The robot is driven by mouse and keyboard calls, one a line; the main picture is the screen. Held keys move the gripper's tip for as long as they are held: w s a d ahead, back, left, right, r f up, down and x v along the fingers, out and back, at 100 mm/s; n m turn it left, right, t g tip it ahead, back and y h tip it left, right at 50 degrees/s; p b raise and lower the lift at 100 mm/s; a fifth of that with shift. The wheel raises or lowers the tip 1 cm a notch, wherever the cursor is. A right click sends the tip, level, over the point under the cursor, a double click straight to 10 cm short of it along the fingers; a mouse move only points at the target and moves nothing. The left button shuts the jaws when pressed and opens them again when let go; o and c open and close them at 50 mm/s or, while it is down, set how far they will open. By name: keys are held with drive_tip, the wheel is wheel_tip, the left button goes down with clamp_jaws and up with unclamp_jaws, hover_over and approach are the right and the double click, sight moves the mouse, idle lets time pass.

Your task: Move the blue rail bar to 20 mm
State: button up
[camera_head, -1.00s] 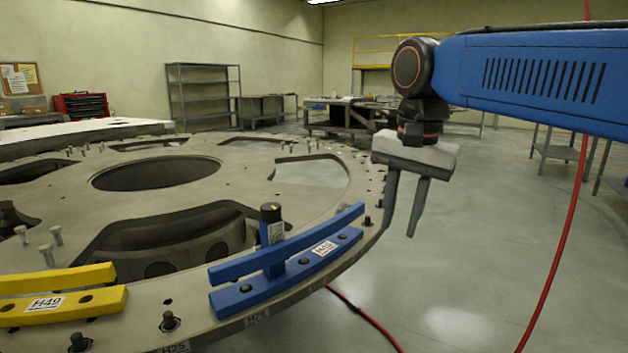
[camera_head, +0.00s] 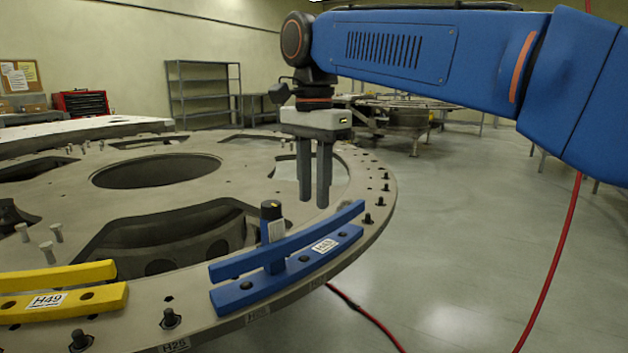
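A blue rail bar (camera_head: 235,264) runs along the inner side of a blue labelled block (camera_head: 325,249) bolted near the rim of the round turret plate (camera_head: 190,288). My gripper (camera_head: 315,204) points down above the plate, a little behind and right of the capped post. Its two dark fingers are apart with a narrow gap and hold nothing. No scale reading shows in this view.
A yellow bar and block (camera_head: 66,301) sit on the rim at the left. Several bolts and pins stand up from the plate, including one (camera_head: 170,318) in front. A red cable (camera_head: 552,270) hangs at the right.

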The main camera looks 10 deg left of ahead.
sight(314, 227)
drive_tip(key=shift+f, duration=3.45)
drive_tip(key=shift+c, duration=0.3)
clamp_jaws()
